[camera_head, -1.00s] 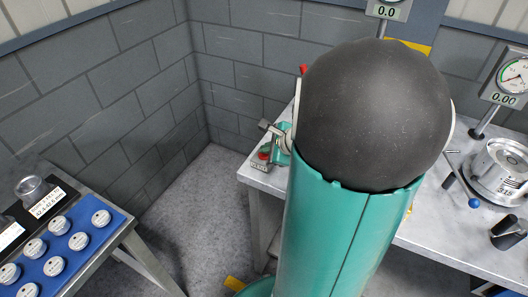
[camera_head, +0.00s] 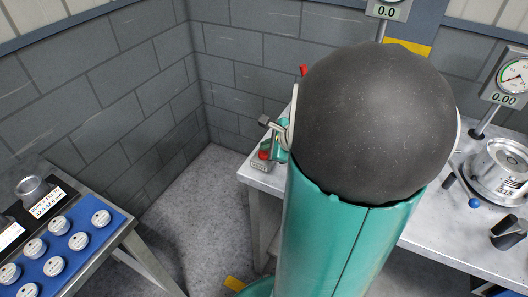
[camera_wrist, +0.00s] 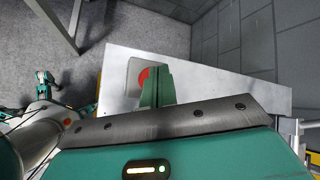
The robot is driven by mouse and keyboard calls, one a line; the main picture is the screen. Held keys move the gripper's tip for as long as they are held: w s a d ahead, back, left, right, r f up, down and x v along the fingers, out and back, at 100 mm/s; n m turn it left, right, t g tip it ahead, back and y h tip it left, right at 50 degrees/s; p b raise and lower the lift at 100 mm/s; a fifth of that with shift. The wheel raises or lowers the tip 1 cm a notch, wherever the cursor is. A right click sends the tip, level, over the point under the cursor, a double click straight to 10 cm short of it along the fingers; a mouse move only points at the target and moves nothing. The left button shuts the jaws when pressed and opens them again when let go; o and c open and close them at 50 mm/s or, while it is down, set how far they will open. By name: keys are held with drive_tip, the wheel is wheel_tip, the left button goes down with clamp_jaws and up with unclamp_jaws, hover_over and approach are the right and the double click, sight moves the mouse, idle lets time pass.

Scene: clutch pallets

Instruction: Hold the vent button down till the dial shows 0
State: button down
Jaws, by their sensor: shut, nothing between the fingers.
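The red vent button (camera_head: 264,154) sits on a small grey box at the left end of the metal bench. In the wrist view the red button (camera_wrist: 144,75) shows on its grey plate, its right part hidden behind my gripper (camera_wrist: 157,80). The green fingers are closed together with nothing between them. In the head view my gripper (camera_head: 277,149) is right beside the button; I cannot tell whether it touches or presses it. A round dial (camera_head: 515,76) at the right has a readout of 0.00. Another readout (camera_head: 387,12) at the top shows 0.0.
My large arm link hides the middle of the metal bench (camera_head: 420,233). A silver round device (camera_head: 500,170) and a blue-knobbed lever (camera_head: 474,203) are at the right. A side table with a blue mat (camera_head: 78,240) and several white-lidded pots stands at left. Block walls close the corner.

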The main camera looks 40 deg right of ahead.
drive_tip(key=shift+r, duration=0.35)
drive_tip(key=shift+r, duration=2.5)
drive_tip(key=s+a+r+n+g, duration=0.1)
drive_tip(key=s+a+r+n, duration=0.1)
drive_tip(key=a+n, duration=0.7)
drive_tip(key=s+a+r+n+g, duration=0.1)
drive_tip(key=s+a+n, duration=0.3)
drive_tip(key=a+n, duration=0.5)
drive_tip(key=s+a+r+n+g, duration=0.1)
drive_tip(key=s+a+r+n, duration=0.2)
drive_tip(key=a+n, duration=0.5)
drive_tip(key=shift+s+a+r+n+g, duration=0.3)
drive_tip(key=shift+a+n, duration=0.1)
drive_tip(key=shift+a, duration=0.15)
